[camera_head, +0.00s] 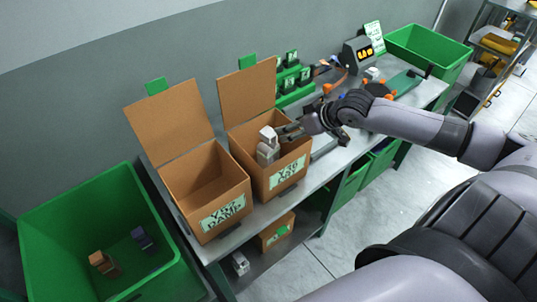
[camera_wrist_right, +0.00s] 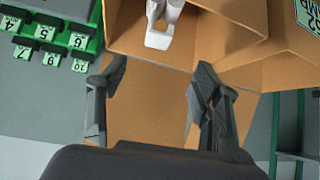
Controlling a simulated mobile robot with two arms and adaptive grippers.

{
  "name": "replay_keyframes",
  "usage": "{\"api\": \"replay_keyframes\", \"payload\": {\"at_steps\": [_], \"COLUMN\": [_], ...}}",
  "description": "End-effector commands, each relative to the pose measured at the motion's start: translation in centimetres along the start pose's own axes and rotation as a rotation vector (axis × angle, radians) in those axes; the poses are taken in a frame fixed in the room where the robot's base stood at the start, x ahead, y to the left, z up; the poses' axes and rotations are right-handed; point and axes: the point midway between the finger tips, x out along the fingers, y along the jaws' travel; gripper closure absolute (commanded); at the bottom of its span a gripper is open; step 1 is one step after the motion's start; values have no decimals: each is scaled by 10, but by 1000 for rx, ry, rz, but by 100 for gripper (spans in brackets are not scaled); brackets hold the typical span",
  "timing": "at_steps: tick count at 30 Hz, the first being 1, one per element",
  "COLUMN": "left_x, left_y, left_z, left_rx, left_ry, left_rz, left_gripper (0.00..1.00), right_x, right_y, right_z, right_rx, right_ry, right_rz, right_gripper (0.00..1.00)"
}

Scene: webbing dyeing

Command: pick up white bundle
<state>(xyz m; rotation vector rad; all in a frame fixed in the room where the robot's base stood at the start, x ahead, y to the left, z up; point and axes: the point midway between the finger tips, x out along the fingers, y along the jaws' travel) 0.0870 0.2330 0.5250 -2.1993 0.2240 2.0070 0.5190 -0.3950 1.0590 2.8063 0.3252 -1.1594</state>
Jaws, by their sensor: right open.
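The white bundle (camera_head: 267,146) stands in the right cardboard box (camera_head: 283,176), its top showing above the front wall. In the right wrist view the white bundle (camera_wrist_right: 163,22) is at the top, inside the box (camera_wrist_right: 220,35). My right gripper (camera_head: 287,131) is over the right side of that box, close beside the bundle in the head view. In the wrist view the fingers of my right gripper (camera_wrist_right: 155,80) are apart, with nothing between them but the cardboard behind. The bundle lies beyond the fingertips. The bundle's lower part is hidden in the head view. My left gripper is not in view.
An empty-looking open box (camera_head: 200,178) stands to the left. A green bin (camera_head: 75,205) at far left holds a brown and a dark bundle. A green rack with numbered tags (camera_head: 292,82) stands behind. Another white piece (camera_head: 240,263) is on the lower shelf.

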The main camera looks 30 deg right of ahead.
Motion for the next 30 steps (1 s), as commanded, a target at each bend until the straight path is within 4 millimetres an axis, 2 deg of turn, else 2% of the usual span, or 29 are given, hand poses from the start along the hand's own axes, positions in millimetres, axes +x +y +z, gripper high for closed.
{"api": "replay_keyframes", "payload": {"at_steps": [12, 23, 30], "left_x": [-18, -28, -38], "left_y": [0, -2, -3], "left_z": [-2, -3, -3], "left_rx": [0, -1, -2], "left_ry": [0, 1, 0], "left_rz": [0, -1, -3], "left_gripper": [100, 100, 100], "right_x": [72, 99, 130], "right_y": [-2, 0, 4], "right_z": [-3, -3, -3], "right_rx": [3, 1, 2], "right_ry": [0, -2, -2], "right_rz": [-4, -3, -3], "right_gripper": [41, 41, 41]}}
